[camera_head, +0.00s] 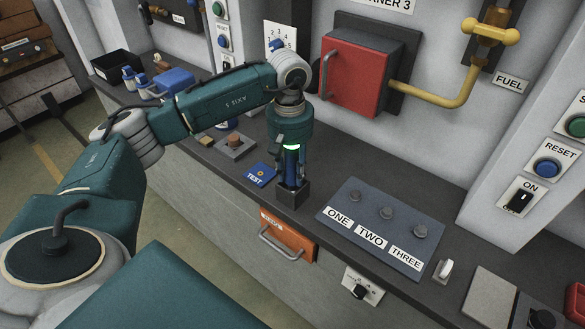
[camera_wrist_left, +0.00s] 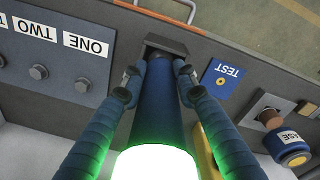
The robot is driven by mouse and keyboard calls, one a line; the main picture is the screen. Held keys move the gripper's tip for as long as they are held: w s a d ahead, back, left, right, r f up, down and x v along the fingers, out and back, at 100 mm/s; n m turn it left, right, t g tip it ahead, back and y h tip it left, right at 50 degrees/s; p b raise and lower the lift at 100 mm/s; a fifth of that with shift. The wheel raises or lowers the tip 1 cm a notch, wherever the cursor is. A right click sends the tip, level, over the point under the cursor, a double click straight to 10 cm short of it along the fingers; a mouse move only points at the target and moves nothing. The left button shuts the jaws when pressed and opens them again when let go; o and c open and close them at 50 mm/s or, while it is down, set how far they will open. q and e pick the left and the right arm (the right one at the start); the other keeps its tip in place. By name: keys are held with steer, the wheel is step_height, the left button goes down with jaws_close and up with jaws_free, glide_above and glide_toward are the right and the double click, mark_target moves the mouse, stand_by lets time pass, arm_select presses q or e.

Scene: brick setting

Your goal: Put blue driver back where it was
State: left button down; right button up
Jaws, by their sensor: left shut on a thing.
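The blue driver (camera_wrist_left: 161,108) stands between the two fingers of my left gripper (camera_head: 291,178), which is shut on it. In the wrist view the fingers (camera_wrist_left: 154,84) lie along both sides of its body. Its lower end meets the small dark holder block (camera_head: 291,196) on the bench; this block also shows in the wrist view (camera_wrist_left: 166,45). The driver looks about upright over the block. How deep its tip sits is hidden. A bright green-white glow covers its near end in the wrist view. My right gripper is not in view.
A blue TEST tag (camera_head: 261,174) lies left of the holder. The panel with ONE, TWO and THREE (camera_head: 365,213) is to its right. A red box (camera_head: 358,76) with a handle is on the wall behind. Blue items and a black bin (camera_head: 116,64) stand further left.

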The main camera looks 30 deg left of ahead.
arm_select(q)
steer(key=c, duration=1.8)
jaws_free()
steer(key=shift+f, duration=0.15)
steer(key=o, duration=0.5)
steer(key=shift+r, duration=0.45)
step_height(320, 180, up, 11)
steer(key=shift+a+f+b, duration=0.1)
steer(key=shift+a+b, duration=0.05)
steer(key=shift+b, duration=1.1)
steer(key=shift+r, duration=0.4)
